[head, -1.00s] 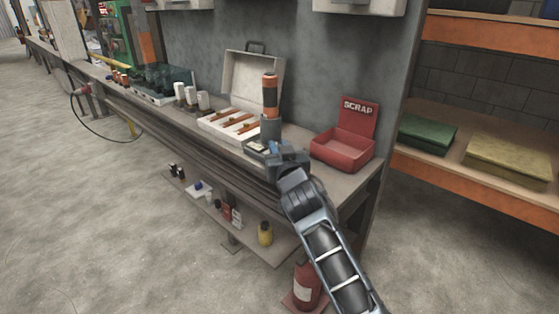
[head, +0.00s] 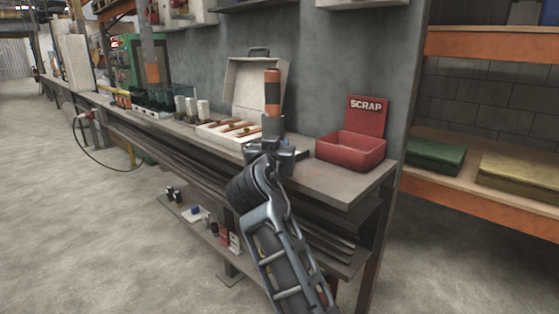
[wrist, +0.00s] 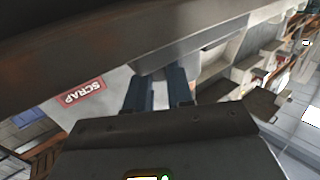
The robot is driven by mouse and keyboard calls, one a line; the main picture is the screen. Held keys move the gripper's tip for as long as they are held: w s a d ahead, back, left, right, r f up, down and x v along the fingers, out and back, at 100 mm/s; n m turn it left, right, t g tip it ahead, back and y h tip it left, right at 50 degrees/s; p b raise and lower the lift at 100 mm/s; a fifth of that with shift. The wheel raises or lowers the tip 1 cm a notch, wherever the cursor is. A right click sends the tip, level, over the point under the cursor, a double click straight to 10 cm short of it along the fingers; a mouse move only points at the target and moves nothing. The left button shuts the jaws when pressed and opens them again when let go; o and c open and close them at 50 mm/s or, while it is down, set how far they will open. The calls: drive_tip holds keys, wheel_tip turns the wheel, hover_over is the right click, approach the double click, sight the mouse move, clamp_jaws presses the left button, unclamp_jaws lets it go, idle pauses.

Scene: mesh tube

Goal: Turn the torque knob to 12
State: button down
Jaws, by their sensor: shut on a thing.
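An upright tool with an orange and black handle (head: 272,92) and a grey lower body (head: 273,125) stands on the bench. My gripper (head: 270,148) is at the foot of it, at the front. In the wrist view my two blue-grey fingers (wrist: 160,88) reach to a pale grey rounded part (wrist: 190,62) and are shut on it. This looks like the torque knob, but most of it is hidden by the fingers. No scale or number can be read.
A red scrap bin (head: 352,150) stands right of the tool. An open white case (head: 255,90) is behind it, with several white cylinders (head: 191,108) to the left. The bench front edge (head: 345,200) runs below my gripper.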

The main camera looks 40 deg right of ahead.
drive_tip(key=shift+w+a+f+m+g+h+b, duration=0.1)
drive_tip(key=shift+m+g+h+b, duration=0.25)
drive_tip(key=shift+m+g+b, duration=0.25)
drive_tip(key=shift+w+a+m+g+h+b, duration=0.1)
drive_tip(key=shift+m+g+h+b, duration=0.3)
drive_tip(key=shift+g+b, duration=0.4)
drive_tip(key=c, duration=1.1)
unclamp_jaws()
drive_tip(key=shift+d, duration=0.1)
drive_tip(key=shift+p+v, duration=0.45)
drive_tip(key=shift+v, duration=3.5)
drive_tip(key=shift+w, duration=0.15)
